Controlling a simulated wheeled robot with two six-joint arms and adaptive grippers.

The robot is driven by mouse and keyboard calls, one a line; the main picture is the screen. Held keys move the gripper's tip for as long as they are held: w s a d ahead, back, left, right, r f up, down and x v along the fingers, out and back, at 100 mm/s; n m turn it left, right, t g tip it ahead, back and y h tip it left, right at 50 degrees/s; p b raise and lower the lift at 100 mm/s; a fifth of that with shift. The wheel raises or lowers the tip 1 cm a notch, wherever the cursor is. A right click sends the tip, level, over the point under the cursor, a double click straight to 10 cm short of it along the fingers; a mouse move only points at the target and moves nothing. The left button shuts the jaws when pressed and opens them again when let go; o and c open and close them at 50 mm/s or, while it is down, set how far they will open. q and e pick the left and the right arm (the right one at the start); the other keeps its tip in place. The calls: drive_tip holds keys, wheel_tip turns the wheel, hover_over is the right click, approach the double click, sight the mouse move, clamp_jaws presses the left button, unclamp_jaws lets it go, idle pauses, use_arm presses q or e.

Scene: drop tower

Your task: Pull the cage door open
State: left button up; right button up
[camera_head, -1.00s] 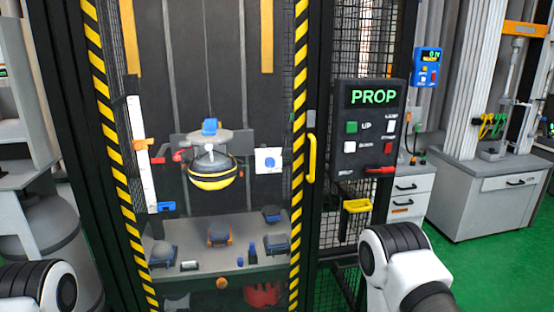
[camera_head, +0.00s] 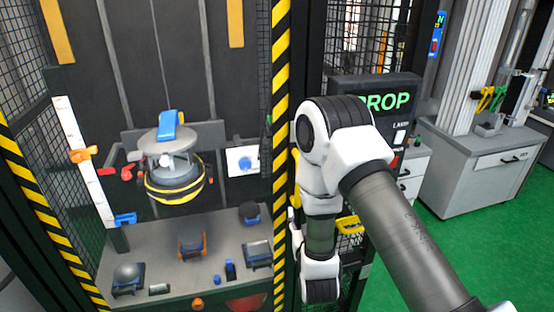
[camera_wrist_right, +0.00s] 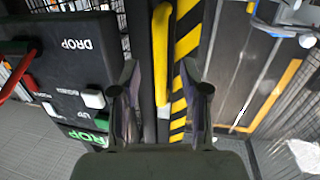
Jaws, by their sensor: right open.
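The cage door (camera_head: 281,100) is upright and looks shut, with a black-and-yellow striped edge at its right side in the head view. Its vertical yellow handle (camera_wrist_right: 161,50) runs beside the striped strip in the right wrist view. In the head view my right arm hides most of the handle. My right gripper (camera_wrist_right: 158,78) is open, with one dark finger on each side of the handle's line. I cannot tell whether either finger touches the handle, or how deep it sits between them. My left gripper is not in view.
A dark control box (camera_head: 405,100) with a green display and buttons is mounted right of the door, close to my right arm. Inside the cage, a round yellow-banded drop weight (camera_head: 175,185) hangs above a grey shelf (camera_head: 150,248) with several small objects. Green floor lies open at right.

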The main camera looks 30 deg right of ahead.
wheel_tip(320, 180, up, 5)
drive_tip(key=p, duration=0.1)
drive_tip(key=shift+t, duration=0.3)
drive_tip(key=p+x, duration=0.1)
drive_tip(key=x, duration=0.3)
drive_tip(key=p+x, duration=0.1)
drive_tip(key=x, duration=0.3)
drive_tip(key=shift+f+p, duration=0.25)
drive_tip(key=shift+p, duration=0.1)
drive_tip(key=shift+s+r, duration=0.1)
drive_tip(key=shift+r, duration=0.1)
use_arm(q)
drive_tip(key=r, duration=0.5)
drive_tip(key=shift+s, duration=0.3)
use_arm(e)
drive_tip(key=shift+f, duration=0.1)
clamp_jaws()
